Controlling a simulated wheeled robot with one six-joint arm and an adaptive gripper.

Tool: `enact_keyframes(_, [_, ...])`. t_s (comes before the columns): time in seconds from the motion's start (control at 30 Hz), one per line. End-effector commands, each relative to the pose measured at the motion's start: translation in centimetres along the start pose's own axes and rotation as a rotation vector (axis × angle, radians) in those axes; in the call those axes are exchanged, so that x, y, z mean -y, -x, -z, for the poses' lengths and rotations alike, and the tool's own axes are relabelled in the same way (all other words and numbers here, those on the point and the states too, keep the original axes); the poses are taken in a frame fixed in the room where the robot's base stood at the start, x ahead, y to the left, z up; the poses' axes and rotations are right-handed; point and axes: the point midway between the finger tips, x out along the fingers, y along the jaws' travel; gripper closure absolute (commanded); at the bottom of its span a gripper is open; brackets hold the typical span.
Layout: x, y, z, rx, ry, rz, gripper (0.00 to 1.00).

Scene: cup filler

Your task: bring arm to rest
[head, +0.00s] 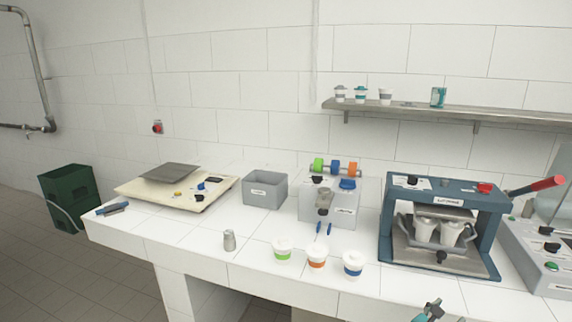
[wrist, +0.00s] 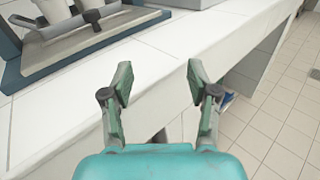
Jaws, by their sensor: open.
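My gripper (head: 430,309) shows at the bottom edge of the head view, in front of the counter's front edge. In the wrist view my gripper (wrist: 157,85) is open, with two green-grey fingers apart and nothing between them. Beyond the fingers are the white tiled counter edge (wrist: 150,62) and the floor. The rest of my arm is out of the head view.
On the counter (head: 190,240), three lidded cups with green (head: 282,251), orange (head: 316,258) and blue (head: 353,265) bands stand near the front edge. A blue press (head: 395,215) holding two cups, with a red-handled lever (head: 538,187), stands at right. Tiled floor (wrist: 275,125) is clear.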

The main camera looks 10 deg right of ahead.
Motion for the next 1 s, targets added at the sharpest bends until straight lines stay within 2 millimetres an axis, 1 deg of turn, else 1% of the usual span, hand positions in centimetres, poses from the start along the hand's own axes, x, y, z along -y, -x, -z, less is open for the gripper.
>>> enact_keyframes(0.17, [0.5,2.0,2.8,-0.049,-0.076,-0.064,0.40])
enact_keyframes(0.27, [0.9,3.5,4.7,-0.088,-0.133,-0.108,0.40])
enact_keyframes(0.37, [1.5,5.4,6.8,-0.140,-0.209,-0.158,0.40])
enact_keyframes(0.47, [2.5,8.1,9.5,-0.214,-0.311,-0.217,0.40])
enact_keyframes(0.6, [4.4,13.0,13.0,-0.351,-0.493,-0.297,0.40])
enact_keyframes(0.67, [5.3,15.1,14.2,-0.414,-0.575,-0.323,0.40])
enact_keyframes(0.7, [6.0,16.6,14.9,-0.458,-0.630,-0.338,0.40])
enact_keyframes(0.77, [7.0,18.7,15.7,-0.523,-0.712,-0.355,0.40])
enact_keyframes(0.8, [7.8,20.1,16.2,-0.568,-0.766,-0.363,0.40])
enact_keyframes(0.87, [8.9,22.3,16.8,-0.637,-0.849,-0.371,0.40])
enact_keyframes(0.9, [9.7,23.7,17.0,-0.683,-0.906,-0.374,0.40])
enact_keyframes(0.97, [10.8,25.8,17.3,-0.752,-0.991,-0.373,0.40])
enact_keyframes(1.0, [11.7,27.1,17.3,-0.799,-1.047,-0.369,0.40])
